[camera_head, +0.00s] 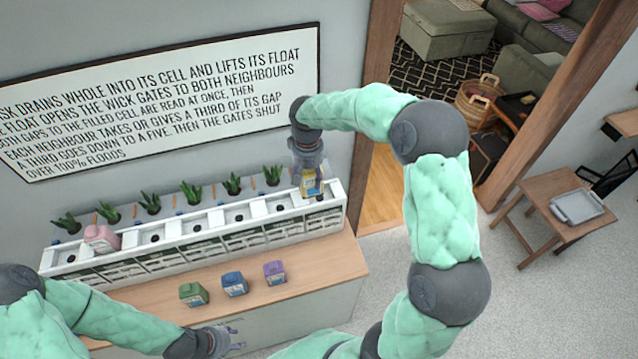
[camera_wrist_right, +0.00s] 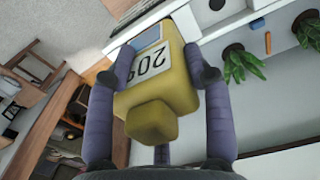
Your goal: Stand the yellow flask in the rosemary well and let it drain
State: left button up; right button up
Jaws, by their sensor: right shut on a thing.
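The yellow flask (camera_head: 311,186) is held by my right gripper (camera_head: 309,172) at the right end of the long white planter (camera_head: 215,222). In the right wrist view the yellow flask (camera_wrist_right: 160,90) sits between the purple-grey fingers, with a label reading 20 and a partly covered digit. The flask is over or in the last right-hand cell; I cannot tell whether it touches the bottom. The well names on the planter's front are too small to read, so I cannot tell which is rosemary. My left gripper (camera_head: 222,341) is low at the counter's front edge, apart from the flasks.
A pink flask (camera_head: 101,238) stands in a left-hand well. Green (camera_head: 193,294), blue (camera_head: 234,284) and purple (camera_head: 274,272) flasks stand on the wooden counter (camera_head: 325,268). Several potted plants line the planter's back. A wall sign (camera_head: 170,95) hangs behind. The counter's right end is clear.

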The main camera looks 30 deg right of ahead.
jog(key=d+f, duration=0.1)
jog(key=f, duration=0.2)
jog(key=w+d+f, duration=0.1)
jog(key=f, duration=0.1)
jog(key=w+d+f+p, duration=0.1)
jog(key=d+f, duration=0.1)
jog(key=f, duration=0.1)
jog(key=shift+d+f, duration=0.1)
jog(key=shift+f, duration=0.25)
jog(key=shift+f, duration=0.2)
jog(key=o, duration=1.3)
